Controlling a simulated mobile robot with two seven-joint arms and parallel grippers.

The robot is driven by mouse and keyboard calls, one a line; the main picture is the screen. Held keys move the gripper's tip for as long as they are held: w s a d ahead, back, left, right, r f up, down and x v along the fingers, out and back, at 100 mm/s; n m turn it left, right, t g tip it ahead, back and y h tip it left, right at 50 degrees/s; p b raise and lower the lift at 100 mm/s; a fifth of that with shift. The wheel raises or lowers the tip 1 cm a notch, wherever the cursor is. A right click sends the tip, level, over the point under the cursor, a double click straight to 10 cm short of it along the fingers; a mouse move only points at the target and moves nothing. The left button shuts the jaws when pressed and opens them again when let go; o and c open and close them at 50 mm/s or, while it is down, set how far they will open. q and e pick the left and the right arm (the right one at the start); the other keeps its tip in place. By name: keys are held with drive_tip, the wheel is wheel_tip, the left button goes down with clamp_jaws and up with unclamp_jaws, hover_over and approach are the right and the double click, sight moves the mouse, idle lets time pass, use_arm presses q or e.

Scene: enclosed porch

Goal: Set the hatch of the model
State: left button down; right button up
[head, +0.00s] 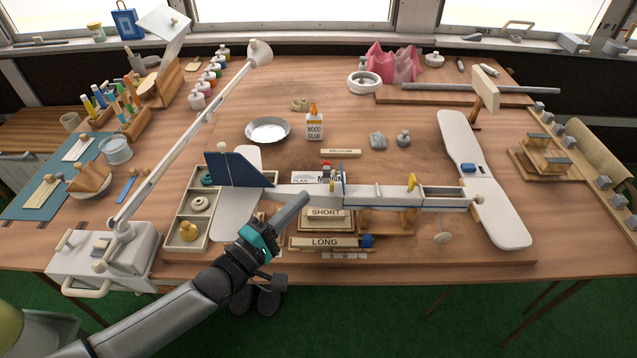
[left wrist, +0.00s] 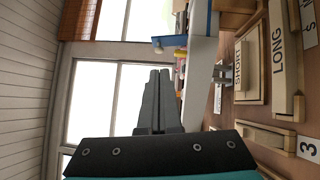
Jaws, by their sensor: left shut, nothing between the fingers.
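The model airplane (head: 300,190) lies across a low stand on the table. It has a white fuselage, a dark blue tail fin (head: 232,169) and a long white wing (head: 490,200) at the right. An open rectangular bay (head: 445,191) shows in the fuselage near the wing. I cannot tell for sure which piece is the hatch. My left gripper (head: 302,198) is shut and empty, its tips close to the near side of the fuselage; contact is unclear. In the left wrist view, its fingers (left wrist: 160,90) are together beside the white fuselage (left wrist: 200,75). My right gripper is out of view.
Blocks labelled SHORT (head: 325,213) and LONG (head: 325,243) lie in front of the fuselage. A divided tray (head: 180,212) sits left of the tail. A white jointed lamp (head: 185,150) rises at left. A glue bottle (head: 314,127) stands behind the model.

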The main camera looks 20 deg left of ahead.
use_arm(q)
drive_tip(key=x, duration=0.6)
drive_tip(key=shift+w+b, duration=0.25)
drive_tip(key=shift+b, duration=0.05)
drive_tip(key=shift+d+r, duration=0.1)
